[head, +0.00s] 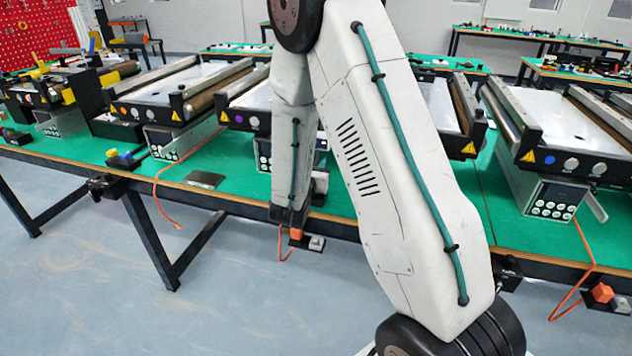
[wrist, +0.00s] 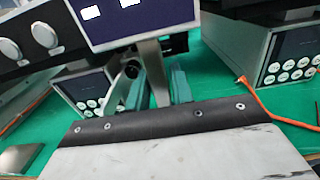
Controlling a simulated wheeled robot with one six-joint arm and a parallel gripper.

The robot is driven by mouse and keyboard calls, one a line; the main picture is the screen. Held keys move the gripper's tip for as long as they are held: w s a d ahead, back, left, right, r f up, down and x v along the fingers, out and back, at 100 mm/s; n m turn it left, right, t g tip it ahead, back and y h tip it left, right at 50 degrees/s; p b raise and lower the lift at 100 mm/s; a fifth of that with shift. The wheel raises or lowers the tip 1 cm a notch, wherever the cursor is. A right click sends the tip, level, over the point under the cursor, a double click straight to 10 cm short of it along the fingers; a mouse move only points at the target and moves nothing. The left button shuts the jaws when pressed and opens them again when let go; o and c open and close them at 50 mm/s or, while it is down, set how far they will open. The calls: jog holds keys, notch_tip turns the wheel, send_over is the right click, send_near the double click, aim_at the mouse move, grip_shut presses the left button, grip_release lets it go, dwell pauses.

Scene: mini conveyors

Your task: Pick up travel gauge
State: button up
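My gripper (wrist: 158,90) shows in the wrist view as two teal fingers beyond the white wrist body with its dark screwed strip. The travel gauge (wrist: 140,22) appears to be the dark blue device with white rectangles at the top of that view. A flat metal bar runs down from it between the fingers, with a small black wheel beside it. The gauge's top is cut off by the frame. In the head view my arm reaches down at the table's front edge; the fingertips and gauge cannot be made out there.
Mini conveyors stand along the green table (head: 130,158), with control boxes (head: 550,198) beneath. A flat dark metal plate (head: 205,180) lies on the table left of my arm. Orange cables (head: 165,195) hang over the front edge. The floor in front is clear.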

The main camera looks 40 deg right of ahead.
grip_shut()
dwell(1.2)
